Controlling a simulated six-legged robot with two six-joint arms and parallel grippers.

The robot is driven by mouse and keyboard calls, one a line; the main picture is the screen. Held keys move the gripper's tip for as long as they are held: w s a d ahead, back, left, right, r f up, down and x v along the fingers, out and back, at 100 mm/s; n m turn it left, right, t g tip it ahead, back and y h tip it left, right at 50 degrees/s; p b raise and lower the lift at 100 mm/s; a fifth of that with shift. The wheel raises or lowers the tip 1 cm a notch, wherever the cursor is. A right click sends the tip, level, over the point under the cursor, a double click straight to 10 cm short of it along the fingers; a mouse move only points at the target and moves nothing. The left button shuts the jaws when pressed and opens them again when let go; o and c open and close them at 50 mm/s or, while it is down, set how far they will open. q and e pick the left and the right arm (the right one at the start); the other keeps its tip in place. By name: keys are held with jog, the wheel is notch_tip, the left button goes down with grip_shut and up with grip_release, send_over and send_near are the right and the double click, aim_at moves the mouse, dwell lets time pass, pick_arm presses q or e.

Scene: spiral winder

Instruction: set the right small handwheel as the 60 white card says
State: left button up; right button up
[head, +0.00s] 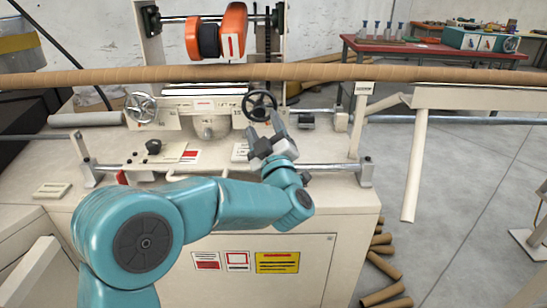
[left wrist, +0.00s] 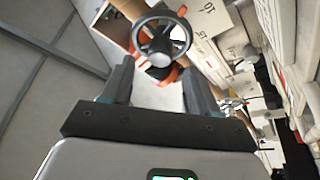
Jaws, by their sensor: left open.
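The right small handwheel (head: 260,104) is a dark, spoked ring on the front of the winder. In the left wrist view the handwheel (left wrist: 161,40) lies ahead of the fingertips, with a gap between them and the rim. My left gripper (head: 265,127) is open and empty, just below the wheel in the head view. Its two fingers (left wrist: 157,75) show on either side in the left wrist view. A white card (head: 238,121) with dark figures sits left of the wheel. A white card with large figures (left wrist: 206,14) shows at upper right in the wrist view, turned and hard to read.
A chrome handwheel (head: 140,107) sits further left. A long brown tube (head: 420,73) crosses above both wheels. A horizontal rail (head: 325,167) runs along the front of the machine. A red-topped table (head: 430,49) stands behind at right, and brown tubes (head: 385,290) lie on the floor.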

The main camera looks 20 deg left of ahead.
pick_arm(q)
jog(key=v, duration=1.1)
jog(key=shift+b, duration=0.35)
jog(key=shift+s+d, duration=0.1)
jog(key=shift+s, duration=0.05)
